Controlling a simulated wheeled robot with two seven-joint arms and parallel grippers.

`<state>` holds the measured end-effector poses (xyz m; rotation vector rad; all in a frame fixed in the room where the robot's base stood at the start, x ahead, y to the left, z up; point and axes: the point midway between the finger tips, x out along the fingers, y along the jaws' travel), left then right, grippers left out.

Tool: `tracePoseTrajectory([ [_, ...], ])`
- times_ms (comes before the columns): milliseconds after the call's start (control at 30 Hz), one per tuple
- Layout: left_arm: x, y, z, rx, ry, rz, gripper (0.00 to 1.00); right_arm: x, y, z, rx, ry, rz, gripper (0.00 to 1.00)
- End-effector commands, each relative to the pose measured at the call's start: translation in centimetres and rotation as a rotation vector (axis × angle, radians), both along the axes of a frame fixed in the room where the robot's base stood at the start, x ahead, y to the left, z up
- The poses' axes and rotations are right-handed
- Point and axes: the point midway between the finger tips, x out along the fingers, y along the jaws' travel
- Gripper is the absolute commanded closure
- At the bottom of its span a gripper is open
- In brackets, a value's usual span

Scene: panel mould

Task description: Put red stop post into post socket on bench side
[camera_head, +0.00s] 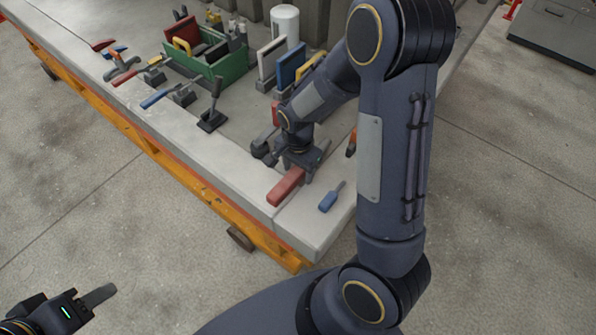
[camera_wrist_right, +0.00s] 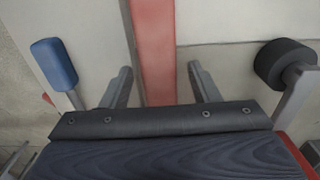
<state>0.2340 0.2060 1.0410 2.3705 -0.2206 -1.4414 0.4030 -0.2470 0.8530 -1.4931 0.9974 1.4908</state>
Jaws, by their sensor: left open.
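A red bar (camera_head: 285,187), which looks like the red stop post, lies at the near corner of the bench. My right gripper (camera_head: 302,170) is low over its far end, and the arm hides part of it. In the right wrist view the red bar (camera_wrist_right: 153,40) runs between the two open fingers (camera_wrist_right: 160,80), with a gap visible on the right finger's side. I cannot tell whether either finger touches it. My left gripper (camera_head: 98,297) is open, empty and off the bench at lower left. I cannot make out the post socket for certain.
A blue-handled tool (camera_head: 330,198) lies right of the bar. A black-handled clamp (camera_head: 212,120) stands to the left. A green toolbox (camera_head: 212,68), a white cylinder (camera_head: 285,24) and upright panels (camera_head: 292,64) stand farther back. Several red- and blue-handled clamps line the left bench edge.

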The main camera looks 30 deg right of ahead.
Motion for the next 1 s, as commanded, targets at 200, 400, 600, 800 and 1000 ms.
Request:
tracePoseTrajectory([
  [200, 0.0, 0.0, 0.0, 0.0, 0.0, 0.0, 0.57, 0.0, 0.0, 0.0, 0.0, 0.0, 0.0, 0.74],
  [400, 0.0, 0.0, 0.0, 0.0, 0.0, 0.0, 0.57, 0.0, 0.0, 0.0, 0.0, 0.0, 0.0, 1.0],
  [600, 0.0, 0.0, 0.0, 0.0, 0.0, 0.0, 0.57, 0.0, 0.0, 0.1, 0.0, -0.001, 0.0, 1.0],
  [800, 0.0, 0.0, 0.0, 0.0, 0.0, 0.0, 0.57, 0.1, 0.0, 0.5, 0.0, -0.002, 0.0, 1.0],
  [1000, 0.0, 0.0, 0.1, 0.0, 0.0, 0.0, 0.57, 0.2, 0.0, 2.7, 0.001, -0.007, 0.001, 1.0],
])
